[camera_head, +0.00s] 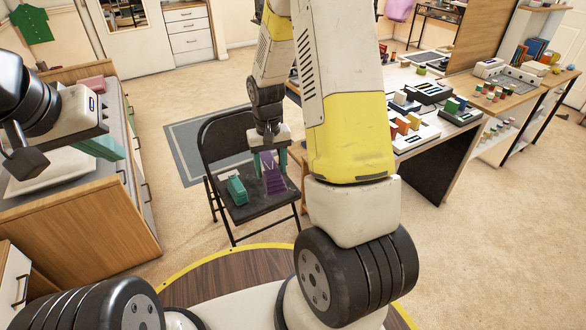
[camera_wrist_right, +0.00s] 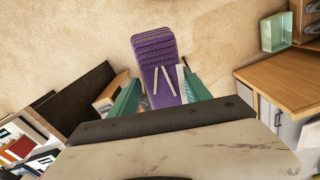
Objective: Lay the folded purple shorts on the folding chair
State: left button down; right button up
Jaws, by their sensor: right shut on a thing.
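The purple shorts (camera_head: 273,180) are in my right gripper (camera_head: 269,160), above or at the right part of the folding chair's seat. In the right wrist view, the shorts (camera_wrist_right: 155,48) are a ribbed purple bundle with two white drawstring ends, between the teal fingers (camera_wrist_right: 160,92). The black folding chair (camera_head: 222,137) stands open in the head view. I cannot tell whether the shorts touch its seat. My left gripper (camera_head: 101,147) is off to the left over the dresser, seen side-on with teal fingers; whether they are apart is unclear.
A teal folded item (camera_head: 236,190) lies on the left part of the seat. A wooden dresser (camera_head: 95,222) stands at left. A desk (camera_head: 440,130) with small coloured items is to the right of the chair. My right arm hides part of the area between them.

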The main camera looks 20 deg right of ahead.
aim_at(258, 188)
jog(key=i+j+z, duration=0.9)
jog(key=i+j, duration=0.1)
jog(key=j, duration=0.2)
jog(key=i+j, duration=0.1)
jog(key=j, duration=0.2)
jog(key=i+j, duration=0.15)
jog(key=j, duration=0.2)
